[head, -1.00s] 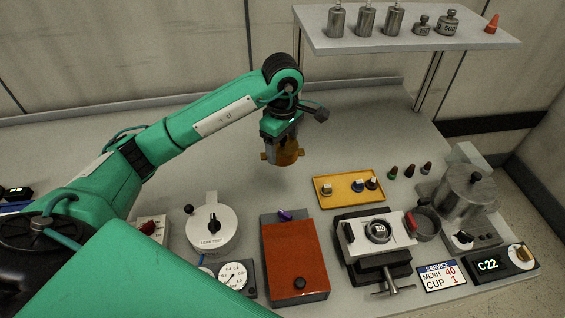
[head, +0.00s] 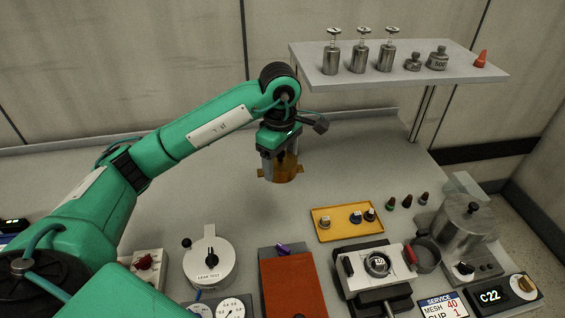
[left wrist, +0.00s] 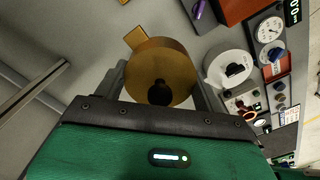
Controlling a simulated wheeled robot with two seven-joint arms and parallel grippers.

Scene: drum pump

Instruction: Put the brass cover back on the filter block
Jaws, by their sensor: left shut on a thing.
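The brass cover (head: 285,168) is a round brass-coloured cup with flat tabs at its lower rim. My left gripper (head: 281,155) is shut on it and holds it over the back middle of the bench. A pale block (head: 398,257) with a round opening, apparently the filter block, is in the dark vise at the front right. A small disc marked with figures shows inside its opening. My right gripper is not in view.
A yellow tray (head: 322,233) with small knobbed parts lies behind the vise. A raised shelf (head: 400,72) with weights is at the back right.

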